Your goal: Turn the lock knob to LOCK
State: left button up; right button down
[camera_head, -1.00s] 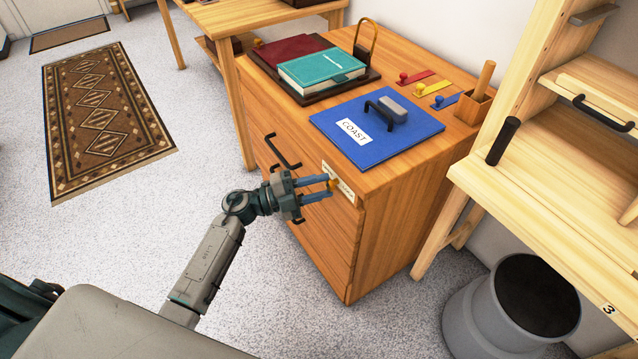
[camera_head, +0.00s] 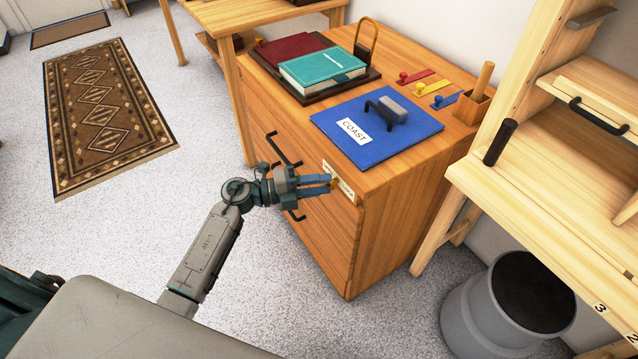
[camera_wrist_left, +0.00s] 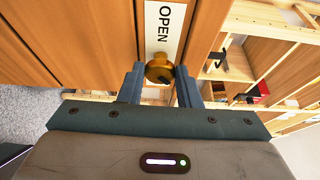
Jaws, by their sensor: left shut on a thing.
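The brass lock knob (camera_wrist_left: 159,69) sits on the front of the wooden cabinet (camera_head: 338,245), at its upper right corner. A pale label plate (camera_head: 341,181) lies around it, and the plate shows the word OPEN (camera_wrist_left: 165,28) in the left wrist view. The rest of the label is hidden by my gripper. My left gripper (camera_head: 331,185) is shut on the knob, with one blue finger on each side of it; its fingers also show in the left wrist view (camera_wrist_left: 160,84). My right gripper is not in view.
Black drawer handles (camera_head: 284,150) are on the cabinet front beside my left gripper. A blue folder marked COAST (camera_head: 410,140) and a teal book (camera_head: 321,70) lie on top. A wooden shelf unit (camera_head: 540,200) and a grey bin (camera_head: 470,310) stand at right.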

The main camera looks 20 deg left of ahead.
pick_arm(q)
jog(key=o, duration=0.9)
jog(key=shift+o, duration=0.2)
jog(key=v, duration=1)
jog(key=shift+s+a+b, duration=0.2)
jog(key=shift+a+b, duration=0.15)
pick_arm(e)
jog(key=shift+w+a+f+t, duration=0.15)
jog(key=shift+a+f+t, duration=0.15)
